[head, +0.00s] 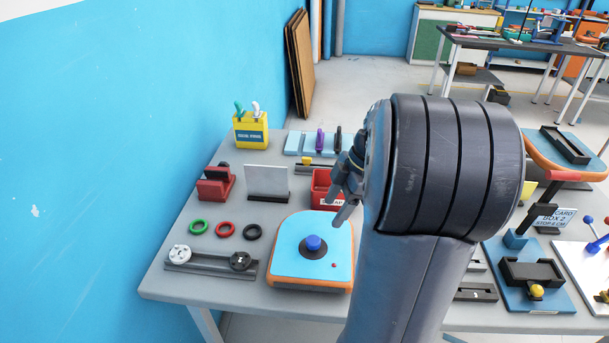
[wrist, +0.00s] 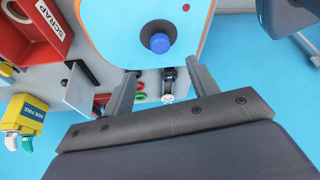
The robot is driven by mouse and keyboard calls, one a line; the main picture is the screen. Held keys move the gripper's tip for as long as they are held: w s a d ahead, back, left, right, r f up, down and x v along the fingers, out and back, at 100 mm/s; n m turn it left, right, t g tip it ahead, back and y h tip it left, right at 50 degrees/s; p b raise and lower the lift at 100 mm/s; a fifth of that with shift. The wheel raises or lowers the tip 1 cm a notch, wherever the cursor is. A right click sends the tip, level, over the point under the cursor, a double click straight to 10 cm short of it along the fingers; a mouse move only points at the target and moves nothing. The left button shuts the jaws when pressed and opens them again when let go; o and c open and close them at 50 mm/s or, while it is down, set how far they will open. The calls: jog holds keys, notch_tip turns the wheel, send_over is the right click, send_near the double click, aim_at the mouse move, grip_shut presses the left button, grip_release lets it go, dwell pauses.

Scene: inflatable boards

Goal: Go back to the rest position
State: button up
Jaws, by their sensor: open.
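My gripper (head: 341,205) is open above the table, partly hidden behind my own dark arm in the head view. In the wrist view its two grey fingers (wrist: 160,78) stand apart with nothing between them. An inflatable board (head: 283,262), light blue with an orange edge, lies on the table below and in front of the gripper. A blue cap (head: 313,242) on a dark round base sits on the board. The same cap (wrist: 159,42) shows just beyond the fingertips in the wrist view, clear of them.
A blue wall is at left. More fixtures stand right of my arm.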

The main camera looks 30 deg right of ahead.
aim_at(315, 239)
jog(key=x, duration=1.1)
jog(key=shift+w+d+r+p, duration=0.1)
jog(key=shift+r+p, duration=0.5)
jog(key=shift+p, duration=0.05)
jog(key=shift+r, duration=0.15)
